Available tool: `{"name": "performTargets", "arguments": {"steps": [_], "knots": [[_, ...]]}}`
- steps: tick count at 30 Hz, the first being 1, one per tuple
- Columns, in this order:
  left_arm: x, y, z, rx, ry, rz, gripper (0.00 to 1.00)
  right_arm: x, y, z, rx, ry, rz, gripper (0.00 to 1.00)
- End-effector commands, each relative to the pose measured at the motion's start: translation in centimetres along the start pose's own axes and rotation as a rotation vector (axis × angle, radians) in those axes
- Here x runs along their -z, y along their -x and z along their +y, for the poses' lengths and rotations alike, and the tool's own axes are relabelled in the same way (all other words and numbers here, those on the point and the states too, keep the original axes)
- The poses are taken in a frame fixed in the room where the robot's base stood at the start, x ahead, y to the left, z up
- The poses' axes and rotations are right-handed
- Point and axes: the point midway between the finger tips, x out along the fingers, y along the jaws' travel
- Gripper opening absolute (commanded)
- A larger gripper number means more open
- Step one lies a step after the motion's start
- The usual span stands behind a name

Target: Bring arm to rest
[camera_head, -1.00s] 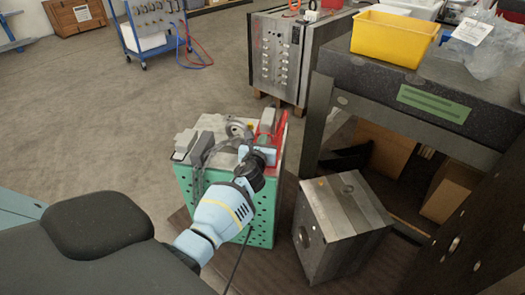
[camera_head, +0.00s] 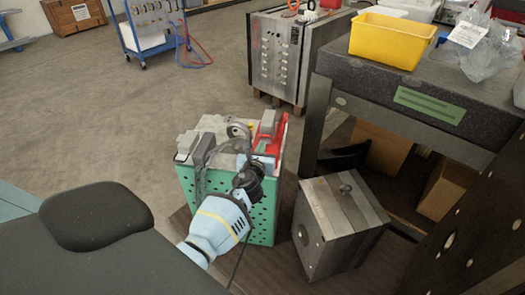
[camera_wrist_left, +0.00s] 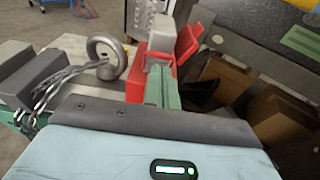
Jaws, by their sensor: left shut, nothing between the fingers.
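My left gripper (camera_head: 263,162) is over the right part of the top of a green perforated cart (camera_head: 262,220). Its pale green fingers (camera_wrist_left: 160,88) are together and empty in the left wrist view. They point towards a red holder (camera_head: 270,128) with grey blocks on the cart; I cannot tell whether they touch it. A grey mould block (camera_head: 338,228) stands on the floor mat to the right, with a small round fitting (camera_head: 346,188) on top. My right gripper is not in view.
The cart top also holds a grey lifting ring (camera_wrist_left: 106,57) and a chain (camera_wrist_left: 52,88). A dark bench (camera_head: 345,70) with a yellow bin (camera_head: 392,38) stands at the right. A metal cabinet (camera_head: 277,58) is behind. The floor (camera_head: 110,120) at the left is clear.

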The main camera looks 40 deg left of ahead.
Motion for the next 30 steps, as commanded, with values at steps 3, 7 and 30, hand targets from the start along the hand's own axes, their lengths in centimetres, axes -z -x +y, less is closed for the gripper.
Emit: {"name": "performTargets", "arguments": {"steps": [3,7,30], "knots": [[-0.2,0.6,0.0,0.0,0.001,0.0,0.0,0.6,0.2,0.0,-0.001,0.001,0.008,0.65],[-0.1,1.0,0.0,0.0,0.002,0.0,0.0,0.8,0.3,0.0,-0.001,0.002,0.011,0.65],[3.4,4.6,0.4,0.025,0.227,0.076,0.0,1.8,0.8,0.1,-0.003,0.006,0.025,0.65]]}}
